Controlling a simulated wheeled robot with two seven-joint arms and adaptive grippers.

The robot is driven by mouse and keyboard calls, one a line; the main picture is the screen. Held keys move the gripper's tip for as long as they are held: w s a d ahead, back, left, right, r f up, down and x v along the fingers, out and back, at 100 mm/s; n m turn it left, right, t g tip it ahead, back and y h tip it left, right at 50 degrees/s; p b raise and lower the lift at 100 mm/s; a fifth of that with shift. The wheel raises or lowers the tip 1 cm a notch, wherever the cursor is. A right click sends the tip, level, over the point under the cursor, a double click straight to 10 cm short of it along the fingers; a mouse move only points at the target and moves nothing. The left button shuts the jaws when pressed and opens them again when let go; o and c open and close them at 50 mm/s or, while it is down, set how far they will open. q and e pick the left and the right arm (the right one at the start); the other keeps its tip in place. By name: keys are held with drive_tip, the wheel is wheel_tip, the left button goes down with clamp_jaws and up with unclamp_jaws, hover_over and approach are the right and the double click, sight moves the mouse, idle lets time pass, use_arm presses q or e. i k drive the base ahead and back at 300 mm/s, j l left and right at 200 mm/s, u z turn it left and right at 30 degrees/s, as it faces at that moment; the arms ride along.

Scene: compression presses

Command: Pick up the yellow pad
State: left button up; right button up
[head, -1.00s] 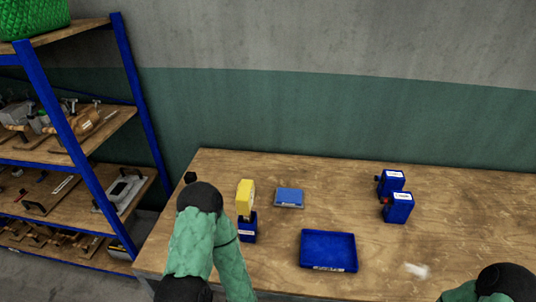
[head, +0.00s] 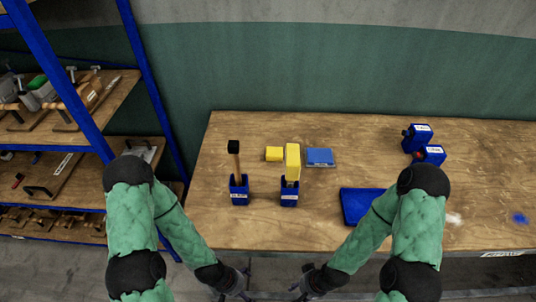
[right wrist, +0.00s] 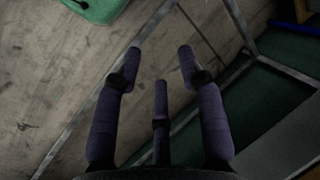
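A small yellow pad (head: 275,153) lies flat on the wooden table, toward its back left. A tool with a yellow block-shaped head (head: 292,160) stands upright in a blue holder (head: 289,195), just to the front right of the pad. My right gripper (head: 297,279) is low at the table's front edge, apart from the pad. The right wrist view shows its dark fingers (right wrist: 160,62) spread and empty, above the floor. My left gripper (head: 249,284) is also low at the front edge, with fingers apart and nothing seen between them.
A blue pad (head: 320,156) lies right of the yellow one. A black-topped tool (head: 234,160) stands in another blue holder (head: 239,190). A blue tray (head: 357,203) is partly behind my right arm. Blue boxes (head: 420,134) stand farther right. A shelf (head: 150,80) is at left.

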sight(273, 153)
drive_tip(key=k+j, duration=0.1)
drive_tip(key=j, duration=0.7)
drive_tip(key=k+j+u, duration=0.1)
drive_tip(key=j, duration=0.35)
drive_tip(key=k, duration=0.05)
